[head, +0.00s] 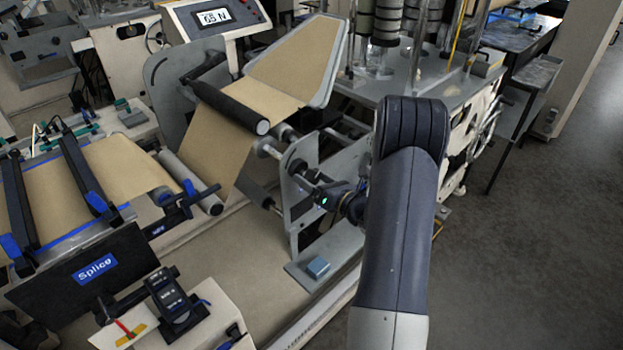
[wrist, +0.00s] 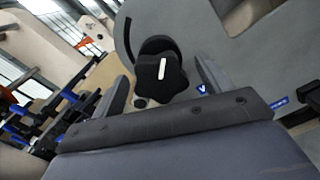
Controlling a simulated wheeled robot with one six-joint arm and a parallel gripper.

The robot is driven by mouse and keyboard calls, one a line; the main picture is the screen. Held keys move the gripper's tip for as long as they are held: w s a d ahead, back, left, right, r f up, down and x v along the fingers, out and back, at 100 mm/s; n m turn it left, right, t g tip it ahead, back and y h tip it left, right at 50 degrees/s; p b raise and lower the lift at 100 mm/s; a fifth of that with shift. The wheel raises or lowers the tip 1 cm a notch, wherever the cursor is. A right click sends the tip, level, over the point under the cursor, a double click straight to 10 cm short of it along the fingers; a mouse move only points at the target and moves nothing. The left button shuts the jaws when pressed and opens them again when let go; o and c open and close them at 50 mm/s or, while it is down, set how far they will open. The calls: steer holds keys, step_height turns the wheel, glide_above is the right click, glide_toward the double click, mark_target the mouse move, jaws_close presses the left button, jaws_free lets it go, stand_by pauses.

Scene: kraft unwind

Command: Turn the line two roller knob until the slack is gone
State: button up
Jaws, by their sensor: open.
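A black lobed knob (wrist: 162,78) with a white pointer line shows in the wrist view, mounted on a grey side plate (wrist: 240,45). My gripper (wrist: 161,70) is open, with one finger to the left and one to the right of the knob; I cannot tell whether either touches it. In the head view my gripper (head: 335,194) is at the roller stand's grey plate (head: 300,185), and it hides the knob. The brown kraft web (head: 215,140) hangs from a black roller (head: 232,108) down toward the lower rollers. A tension display (head: 214,17) appears to read 65 N.
A splice table with a blue "Splice" sign (head: 95,266) and black clamp bars stands at the left. A machine with stacked rolls (head: 385,25) stands behind. The floor (head: 530,240) at right is clear.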

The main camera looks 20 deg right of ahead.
steer(key=v, duration=0.6)
steer(key=shift+b, duration=0.35)
steer(key=x, duration=0.7)
steer(key=shift+w+f+p, duration=0.1)
steer(key=shift+p, duration=0.25)
steer(key=shift+n+b, duration=0.5)
steer(key=shift+n, duration=0.9)
